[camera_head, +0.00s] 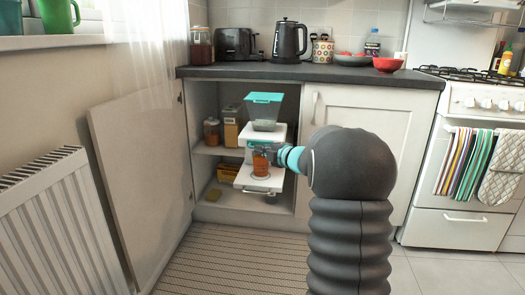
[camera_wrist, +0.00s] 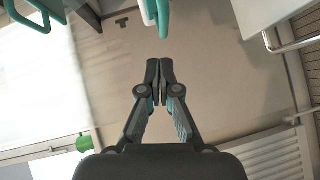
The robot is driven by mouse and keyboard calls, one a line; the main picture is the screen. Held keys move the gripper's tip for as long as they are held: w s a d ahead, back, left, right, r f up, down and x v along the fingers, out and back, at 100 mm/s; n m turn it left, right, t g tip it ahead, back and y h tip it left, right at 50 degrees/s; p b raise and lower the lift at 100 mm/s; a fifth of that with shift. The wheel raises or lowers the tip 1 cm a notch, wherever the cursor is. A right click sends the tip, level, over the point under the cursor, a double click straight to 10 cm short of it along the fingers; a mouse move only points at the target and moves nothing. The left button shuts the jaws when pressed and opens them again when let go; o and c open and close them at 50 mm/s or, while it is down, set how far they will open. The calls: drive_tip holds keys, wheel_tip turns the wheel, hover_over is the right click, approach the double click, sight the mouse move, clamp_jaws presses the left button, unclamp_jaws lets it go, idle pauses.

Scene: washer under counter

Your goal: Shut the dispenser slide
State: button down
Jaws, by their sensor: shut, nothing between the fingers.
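The dispenser is a white unit (camera_head: 258,133) with a teal-rimmed clear hopper (camera_head: 264,108), inside the open cabinet. Its white slide (camera_head: 258,183) sticks out toward the room at the bottom, with a bar handle at its front.
The cabinet door (camera_head: 140,175) stands open at the left, near a radiator (camera_head: 50,225). Jars and boxes (camera_head: 231,125) stand on the shelf left of the dispenser. The dark counter (camera_head: 330,73) runs above. A striped rug (camera_head: 235,255) covers the floor in front.

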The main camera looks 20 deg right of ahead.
drive_tip(key=v, duration=1)
drive_tip(key=s+d+f+m+g+h, duration=0.35)
drive_tip(key=d+f+m+h, duration=0.4)
drive_tip(key=d+m, duration=0.25)
drive_tip(key=s+a+f+m+g+h+p, duration=0.1)
drive_tip(key=s+a+m+g+h, duration=0.2)
drive_tip(key=s+m, duration=0.45)
drive_tip(key=s+a+r+g+y+p, duration=0.1)
drive_tip(key=s+a+r+y+p, duration=0.1)
drive_tip(key=s+a, duration=1)
drive_tip(key=s+a+r+m+g+y+p, duration=0.1)
drive_tip(key=s+a+r+y, duration=0.3)
drive_tip(key=s+a, duration=0.8)
drive_tip(key=a+g+p, duration=0.1)
drive_tip(key=a, duration=0.5)
drive_tip(key=shift+s+p, duration=0.35)
drive_tip(key=shift+p, duration=0.05)
